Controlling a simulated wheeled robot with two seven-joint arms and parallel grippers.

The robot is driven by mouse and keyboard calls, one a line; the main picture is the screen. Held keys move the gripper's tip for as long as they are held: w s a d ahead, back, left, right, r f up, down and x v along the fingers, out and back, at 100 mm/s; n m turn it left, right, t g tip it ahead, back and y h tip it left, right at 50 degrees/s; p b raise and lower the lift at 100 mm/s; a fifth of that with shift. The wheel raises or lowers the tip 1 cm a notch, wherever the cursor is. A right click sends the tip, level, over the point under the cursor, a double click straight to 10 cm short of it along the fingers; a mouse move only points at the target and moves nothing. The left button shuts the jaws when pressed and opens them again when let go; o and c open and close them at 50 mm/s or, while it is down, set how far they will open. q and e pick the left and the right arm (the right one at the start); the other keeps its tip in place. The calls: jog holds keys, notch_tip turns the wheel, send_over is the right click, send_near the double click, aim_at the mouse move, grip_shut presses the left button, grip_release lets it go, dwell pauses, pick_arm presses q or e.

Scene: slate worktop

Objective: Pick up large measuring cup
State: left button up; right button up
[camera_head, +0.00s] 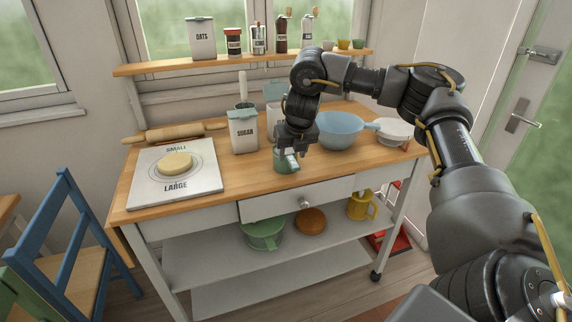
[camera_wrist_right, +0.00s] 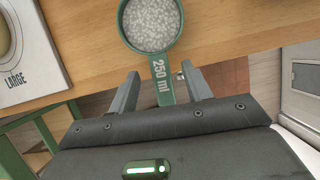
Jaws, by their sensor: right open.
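The large measuring cup (camera_head: 284,164) is green and stands near the front edge of the wooden worktop, partly hidden by my right gripper in the head view. My right gripper (camera_wrist_right: 161,88) is open, with one finger on each side of the handle. Gaps show between the handle and both fingers. In the head view my right gripper (camera_head: 293,152) is at the cup. My left gripper is not in view.
A sugar canister (camera_head: 243,130) stands left of the cup, and a blue bowl (camera_head: 341,130) stands to its right. A board marked "SMALL" and "LARGE" (camera_head: 150,190) holds a round yellow piece (camera_head: 175,162). A rolling pin (camera_head: 172,133) lies behind it. A drawer (camera_head: 270,204) is below.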

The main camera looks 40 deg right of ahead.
aim_at(291, 158)
jog(key=shift+f, duration=0.15)
jog(key=x, duration=0.5)
jog(key=shift+c, duration=0.3)
grip_shut()
